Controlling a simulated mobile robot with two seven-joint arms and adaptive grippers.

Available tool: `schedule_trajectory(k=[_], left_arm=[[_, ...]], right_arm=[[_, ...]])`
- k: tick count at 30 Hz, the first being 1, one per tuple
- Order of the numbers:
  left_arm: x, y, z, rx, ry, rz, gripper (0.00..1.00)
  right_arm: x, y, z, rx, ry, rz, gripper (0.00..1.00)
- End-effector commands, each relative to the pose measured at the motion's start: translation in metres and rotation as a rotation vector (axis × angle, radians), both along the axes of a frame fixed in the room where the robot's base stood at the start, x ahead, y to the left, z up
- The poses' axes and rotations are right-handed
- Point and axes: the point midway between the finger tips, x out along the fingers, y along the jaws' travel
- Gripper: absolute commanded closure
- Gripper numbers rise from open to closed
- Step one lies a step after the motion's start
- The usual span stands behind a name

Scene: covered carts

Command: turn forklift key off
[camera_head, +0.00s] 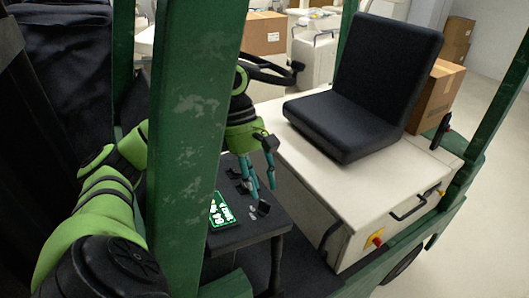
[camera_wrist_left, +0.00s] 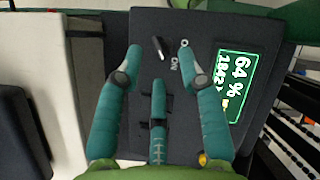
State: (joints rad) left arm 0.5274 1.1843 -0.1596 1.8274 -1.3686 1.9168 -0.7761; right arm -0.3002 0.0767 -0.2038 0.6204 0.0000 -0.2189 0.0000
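The forklift key (camera_wrist_left: 158,47) is a small dark piece on the black dashboard panel (camera_wrist_left: 150,18), beside white "O" and "ON" labels. In the head view a small dark piece that looks like the key (camera_head: 264,208) sits near the white labels on the panel (camera_head: 245,232). My left gripper (camera_head: 262,194) is above the panel with its teal fingers pointing down. In the left wrist view its fingers are spread, with the key between the two outer tips (camera_wrist_left: 160,50) and nothing gripped. Contact with the key cannot be told. My right gripper is not in view.
A lit green display (camera_wrist_left: 236,85) lies beside the labels. Small dark levers (camera_head: 243,187) stand on the panel near the fingers. A green post (camera_head: 190,120) stands in front of my left arm. The steering wheel (camera_head: 268,72) and black seat (camera_head: 365,85) are beyond.

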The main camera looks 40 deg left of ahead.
Motion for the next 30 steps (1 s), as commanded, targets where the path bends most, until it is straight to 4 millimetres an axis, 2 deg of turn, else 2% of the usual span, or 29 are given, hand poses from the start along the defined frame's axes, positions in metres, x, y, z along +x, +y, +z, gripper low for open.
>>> schedule_trajectory(k=[3,9,19,20,21,22,30], left_arm=[[-0.002,-0.009,-0.019,-0.002,0.003,0.000,0.61],[-0.002,-0.017,-0.037,-0.001,-0.001,0.003,0.61],[-0.002,-0.018,-0.041,-0.002,-0.002,0.004,0.61],[-0.002,-0.018,-0.041,-0.002,-0.002,0.004,0.73],[-0.002,-0.018,-0.040,-0.002,-0.002,0.004,0.89],[-0.002,-0.018,-0.040,-0.002,-0.002,0.004,1.00],[-0.002,-0.018,-0.041,-0.001,-0.002,0.007,1.00]], right_arm=[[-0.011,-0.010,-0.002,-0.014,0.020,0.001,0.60],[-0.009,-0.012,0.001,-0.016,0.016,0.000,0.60],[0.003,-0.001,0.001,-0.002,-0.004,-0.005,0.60],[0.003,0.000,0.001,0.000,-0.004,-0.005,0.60],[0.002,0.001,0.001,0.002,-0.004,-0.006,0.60],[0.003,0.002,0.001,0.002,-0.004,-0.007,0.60],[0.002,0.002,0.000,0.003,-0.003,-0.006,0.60]])
